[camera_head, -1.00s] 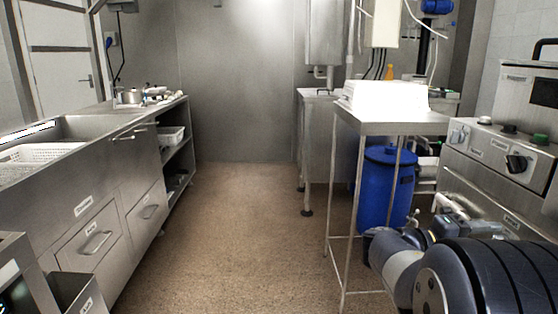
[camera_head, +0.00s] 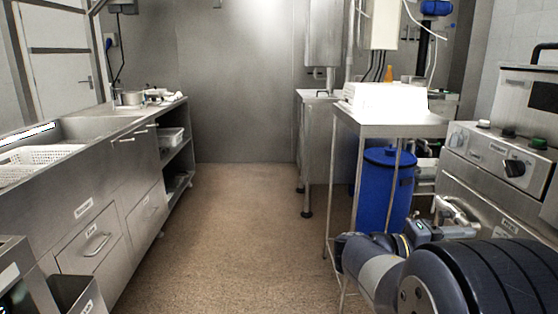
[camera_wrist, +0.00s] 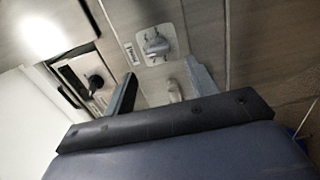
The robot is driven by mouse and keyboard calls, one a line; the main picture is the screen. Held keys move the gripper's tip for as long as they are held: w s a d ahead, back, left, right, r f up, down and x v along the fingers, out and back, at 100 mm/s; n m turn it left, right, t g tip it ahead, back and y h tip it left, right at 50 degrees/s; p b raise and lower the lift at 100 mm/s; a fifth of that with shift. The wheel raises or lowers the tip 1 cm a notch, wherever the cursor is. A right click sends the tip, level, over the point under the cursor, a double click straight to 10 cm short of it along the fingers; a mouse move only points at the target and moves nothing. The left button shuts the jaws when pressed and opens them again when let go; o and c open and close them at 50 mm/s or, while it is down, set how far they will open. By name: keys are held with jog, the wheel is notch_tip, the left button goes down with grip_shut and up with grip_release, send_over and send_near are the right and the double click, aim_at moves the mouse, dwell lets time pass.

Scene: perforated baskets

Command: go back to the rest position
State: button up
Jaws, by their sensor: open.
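My gripper shows in the wrist view (camera_wrist: 160,90), with its two fingers spread apart and nothing between them. Beyond the fingers are a metal panel with a label and a knob-like fitting (camera_wrist: 157,45). In the head view my arm is folded at the lower right, in front of the steel appliance with knobs (camera_head: 500,160). The gripper's fingertips cannot be made out clearly there.
A steel side table (camera_head: 385,127) with a white stack (camera_head: 385,99) stands left of the appliance. A blue barrel (camera_head: 384,190) is behind its legs. A counter with a sink holds a white perforated basket (camera_head: 40,160) at left. The brown floor between is clear.

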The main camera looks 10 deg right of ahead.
jog(key=a, duration=0.5)
jog(key=d+b, duration=0.1)
jog(key=d, duration=1)
jog(key=shift+s+a+f+n+p, duration=0.1)
jog(key=shift+a+n+p, duration=0.8)
jog(key=shift+n+p, duration=1.9)
jog(key=shift+a+f+n+p, duration=0.1)
jog(key=shift+a+n+p, duration=1.1)
jog(key=shift+p, duration=2.75)
jog(key=shift+s+a+n+p, duration=0.1)
jog(key=shift+a+n+p, duration=0.5)
jog(key=shift+n+p, duration=2.3)
jog(key=shift+m+p, duration=0.5)
jog(key=shift+s, duration=0.1)
